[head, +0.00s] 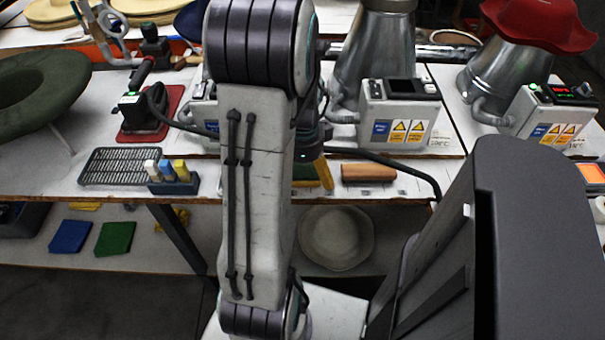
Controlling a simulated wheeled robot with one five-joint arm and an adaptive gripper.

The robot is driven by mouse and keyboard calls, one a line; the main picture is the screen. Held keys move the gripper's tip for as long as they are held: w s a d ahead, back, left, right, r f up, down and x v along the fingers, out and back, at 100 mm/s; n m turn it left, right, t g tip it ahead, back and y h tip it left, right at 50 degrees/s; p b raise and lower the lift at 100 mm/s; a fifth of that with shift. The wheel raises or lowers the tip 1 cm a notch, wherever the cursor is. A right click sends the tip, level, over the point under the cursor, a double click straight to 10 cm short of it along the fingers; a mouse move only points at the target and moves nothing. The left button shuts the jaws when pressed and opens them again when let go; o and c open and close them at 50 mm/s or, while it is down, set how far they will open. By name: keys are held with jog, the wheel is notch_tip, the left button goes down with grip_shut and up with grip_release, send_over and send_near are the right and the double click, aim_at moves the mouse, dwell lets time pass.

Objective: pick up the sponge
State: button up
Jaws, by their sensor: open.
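A yellow and green piece (322,172) on the front of the bench top, just right of my upper arm, may be the sponge. My arm hides its left part, so I cannot be sure what it is. A dark end part of my arm shows just above it.
A brown block (368,172) lies to the right. A blue holder (173,185) and black grate (118,166) are at left. Metal cones with control boxes (398,115) stand behind. The lower shelf holds blue (70,236) and green (115,238) pads and a pale hat (337,238).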

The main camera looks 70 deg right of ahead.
jog(key=shift+f, duration=0.35)
jog(key=shift+c, duration=0.4)
jog(key=c, duration=0.6)
